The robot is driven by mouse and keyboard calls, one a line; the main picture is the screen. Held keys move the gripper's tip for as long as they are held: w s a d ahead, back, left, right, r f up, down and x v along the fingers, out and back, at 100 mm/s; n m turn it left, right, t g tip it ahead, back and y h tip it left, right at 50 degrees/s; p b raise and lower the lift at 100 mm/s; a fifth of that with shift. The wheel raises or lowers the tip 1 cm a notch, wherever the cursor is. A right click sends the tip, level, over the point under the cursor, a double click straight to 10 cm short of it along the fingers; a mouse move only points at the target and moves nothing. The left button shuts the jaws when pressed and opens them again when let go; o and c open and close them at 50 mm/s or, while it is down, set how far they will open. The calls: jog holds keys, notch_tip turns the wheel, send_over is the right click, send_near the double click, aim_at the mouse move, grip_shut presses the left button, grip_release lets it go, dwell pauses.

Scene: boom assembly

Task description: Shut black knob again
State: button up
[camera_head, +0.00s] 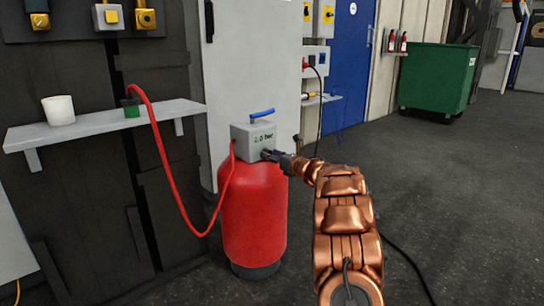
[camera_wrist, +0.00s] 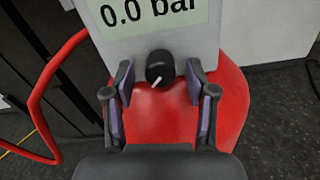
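The black knob (camera_wrist: 160,67) sits on the lower front of a grey box in the wrist view, with a white pointer line slanting down and left. The grey box (camera_head: 253,137) is on top of a red tank (camera_head: 254,215), and its display (camera_wrist: 150,12) reads 0.0 bar. My gripper (camera_wrist: 159,82) is open, with one finger on each side of the knob and a visible gap to both. In the head view my gripper (camera_head: 272,156) is at the box's front right, and the knob is hidden there.
A red hose (camera_head: 165,180) runs from the box to a green-and-black fitting (camera_head: 131,107) on a grey shelf (camera_head: 100,127). A white cup (camera_head: 58,110) stands on that shelf. A blue lever (camera_head: 262,113) tops the box. Floor to the right is mostly clear.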

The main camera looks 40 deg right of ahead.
jog(key=s, duration=1.2)
jog(key=shift+a, duration=0.15)
dwell(0.3)
jog(key=shift+r, duration=0.1)
